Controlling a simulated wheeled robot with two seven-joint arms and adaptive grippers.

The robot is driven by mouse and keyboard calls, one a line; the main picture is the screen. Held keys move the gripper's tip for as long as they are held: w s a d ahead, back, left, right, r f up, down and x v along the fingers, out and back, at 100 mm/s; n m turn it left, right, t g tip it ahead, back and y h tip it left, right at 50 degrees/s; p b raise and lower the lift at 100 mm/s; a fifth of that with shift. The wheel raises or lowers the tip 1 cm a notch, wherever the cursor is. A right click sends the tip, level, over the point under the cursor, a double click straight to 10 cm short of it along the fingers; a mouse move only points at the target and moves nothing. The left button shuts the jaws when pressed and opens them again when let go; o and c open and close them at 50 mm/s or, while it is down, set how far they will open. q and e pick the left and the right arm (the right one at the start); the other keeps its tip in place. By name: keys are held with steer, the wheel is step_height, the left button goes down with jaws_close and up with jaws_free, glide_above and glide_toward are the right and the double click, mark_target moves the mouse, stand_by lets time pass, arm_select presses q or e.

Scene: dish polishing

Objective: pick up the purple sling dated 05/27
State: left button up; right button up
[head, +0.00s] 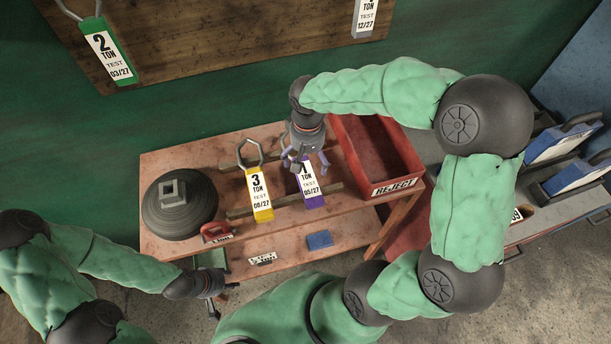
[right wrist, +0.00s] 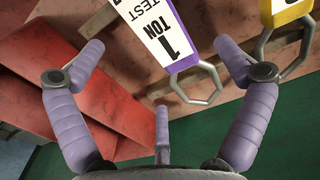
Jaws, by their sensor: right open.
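The purple sling (head: 314,202) has a white label reading 1 TON, TEST, 05/27 and lies on the workbench, right of the yellow sling (head: 262,214). My right gripper (head: 304,163) is over its upper end, which it partly hides in the head view. In the right wrist view, the purple sling (right wrist: 184,63) and its metal ring (right wrist: 203,84) show beyond the spread fingers of my right gripper (right wrist: 165,62), which is open and empty. My left gripper (head: 215,296) hangs low in front of the bench, far from the sling; its jaw state is unclear.
The yellow sling reads 3 TON, 08/27. A red REJECT bin (head: 402,187) stands close on the right. A dark round weight (head: 180,208) sits left. A green 2 TON sling (head: 108,54) hangs on the wooden board (head: 230,35).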

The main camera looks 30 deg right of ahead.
mark_target(309, 172)
steer(key=shift+s+d+f+b, duration=0.1)
steer(key=shift+f+b, duration=0.2)
steer(key=shift+f, duration=0.75)
steer(key=shift+s+a+f+b, duration=0.15)
steer(key=shift+f+b, duration=0.2)
steer(key=shift+f, duration=0.7)
steer(key=shift+s+d+f+b, duration=0.15)
steer(key=shift+f+b, duration=0.15)
steer(key=shift+f, duration=0.75)
steer(key=c, duration=1.7)
